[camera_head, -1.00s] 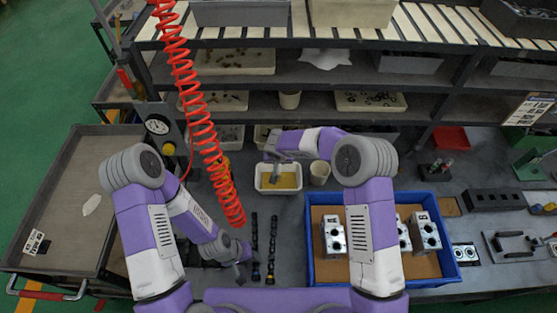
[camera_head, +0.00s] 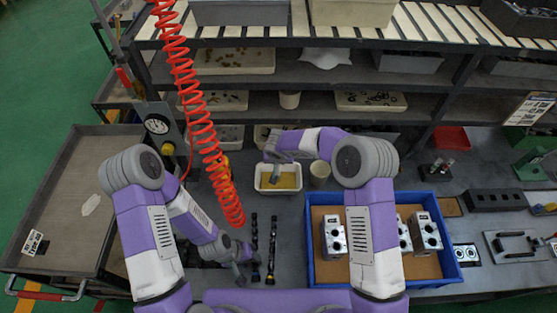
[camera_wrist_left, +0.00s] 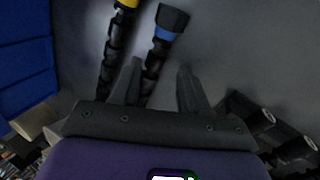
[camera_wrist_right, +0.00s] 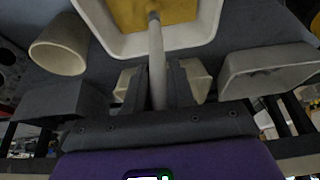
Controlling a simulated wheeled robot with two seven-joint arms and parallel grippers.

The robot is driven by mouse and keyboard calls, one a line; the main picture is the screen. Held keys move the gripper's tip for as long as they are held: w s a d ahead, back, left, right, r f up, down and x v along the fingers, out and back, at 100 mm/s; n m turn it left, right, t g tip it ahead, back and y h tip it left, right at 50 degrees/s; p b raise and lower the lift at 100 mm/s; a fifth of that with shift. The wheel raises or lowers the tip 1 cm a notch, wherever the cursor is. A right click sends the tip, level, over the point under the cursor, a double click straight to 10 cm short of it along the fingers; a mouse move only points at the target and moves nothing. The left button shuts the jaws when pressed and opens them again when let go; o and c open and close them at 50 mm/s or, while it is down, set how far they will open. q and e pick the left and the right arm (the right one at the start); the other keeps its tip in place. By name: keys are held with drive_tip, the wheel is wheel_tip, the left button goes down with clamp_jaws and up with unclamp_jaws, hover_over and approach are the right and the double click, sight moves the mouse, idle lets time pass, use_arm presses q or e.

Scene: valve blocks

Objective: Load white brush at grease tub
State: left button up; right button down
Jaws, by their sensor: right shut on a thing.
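The grease tub (camera_head: 262,188) is a pale tray with yellow grease in it, on the bench behind the middle. My right gripper (camera_head: 275,165) is over the tub. In the right wrist view, my right gripper (camera_wrist_right: 160,85) is shut on the pale handle of the white brush (camera_wrist_right: 157,55), which points down into the tub (camera_wrist_right: 200,38). The brush's head is at the grease (camera_wrist_right: 130,12); how deep it sits is hard to tell. My left gripper (camera_head: 241,272) is low near the bench front, open and empty; its parted fingers (camera_wrist_left: 160,75) show in the left wrist view.
Dark rods, one with a yellow end and one with a blue end (camera_wrist_left: 166,34), lie close to my left gripper. A blue crate (camera_head: 313,240) with metal valve blocks is at right. A beige cup (camera_head: 319,173) stands beside the tub. A red coiled hose (camera_head: 205,130) hangs at left.

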use_arm(q)
drive_tip(key=shift+a+f, duration=0.1)
use_arm(e)
drive_tip(key=shift+s+f, duration=0.1)
use_arm(q)
drive_tip(key=shift+r+p, duration=0.25)
drive_tip(key=shift+p, duration=0.05)
drive_tip(key=shift+r+p, duration=0.9)
drive_tip(key=shift+r, duration=0.05)
use_arm(e)
drive_tip(key=shift+r, duration=3.6)
